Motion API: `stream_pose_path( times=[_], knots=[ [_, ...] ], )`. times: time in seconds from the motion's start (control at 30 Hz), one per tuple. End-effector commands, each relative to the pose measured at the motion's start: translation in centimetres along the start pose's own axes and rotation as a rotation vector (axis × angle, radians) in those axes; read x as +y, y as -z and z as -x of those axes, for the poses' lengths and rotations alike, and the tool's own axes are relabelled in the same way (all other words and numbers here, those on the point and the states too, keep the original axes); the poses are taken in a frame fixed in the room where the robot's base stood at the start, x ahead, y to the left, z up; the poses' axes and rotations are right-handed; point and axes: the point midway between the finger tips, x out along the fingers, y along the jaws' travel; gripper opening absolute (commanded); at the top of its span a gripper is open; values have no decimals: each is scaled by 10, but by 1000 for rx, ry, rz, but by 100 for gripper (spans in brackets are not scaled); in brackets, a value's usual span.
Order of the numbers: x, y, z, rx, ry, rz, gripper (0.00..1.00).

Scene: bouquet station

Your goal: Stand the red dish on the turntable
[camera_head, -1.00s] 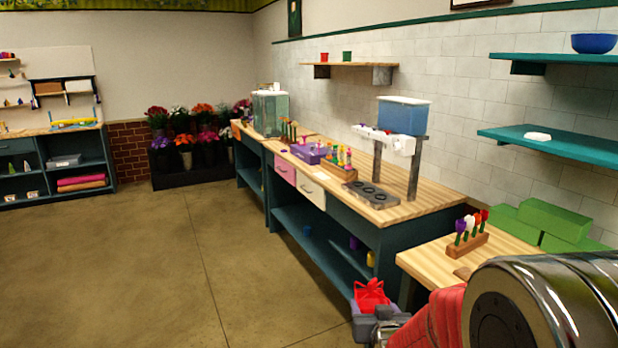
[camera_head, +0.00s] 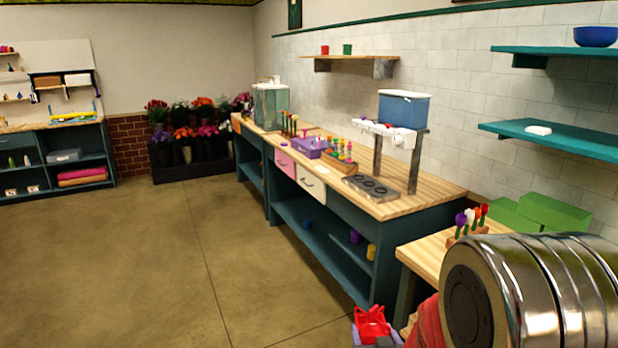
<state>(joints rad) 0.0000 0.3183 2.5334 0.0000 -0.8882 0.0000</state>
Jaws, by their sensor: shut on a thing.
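I cannot make out a turntable in this view. My own arm hides much of the lower right.
The long bench (camera_head: 398,208) carries a grey plate with round holes (camera_head: 370,187), a purple box (camera_head: 311,147) and a blue tank (camera_head: 404,109) on a stand. A small wooden table (camera_head: 427,254) with tulips (camera_head: 470,218) stands at right. The floor (camera_head: 130,260) at left is clear.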

Motion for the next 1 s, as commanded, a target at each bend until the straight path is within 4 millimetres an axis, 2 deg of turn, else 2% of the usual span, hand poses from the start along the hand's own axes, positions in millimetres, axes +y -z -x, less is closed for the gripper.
stream_pose_path(
  times=[0.23, 0.33, 0.7, 1.0],
  knots=[
    [1, 4, -1, 3, -4, -1, 0],
    [4, 12, -4, 6, -19, -8, 0],
    [25, 76, -15, 7, -156, -68, 0],
    [25, 121, -15, 6, -234, -101, 0]
  ],
)
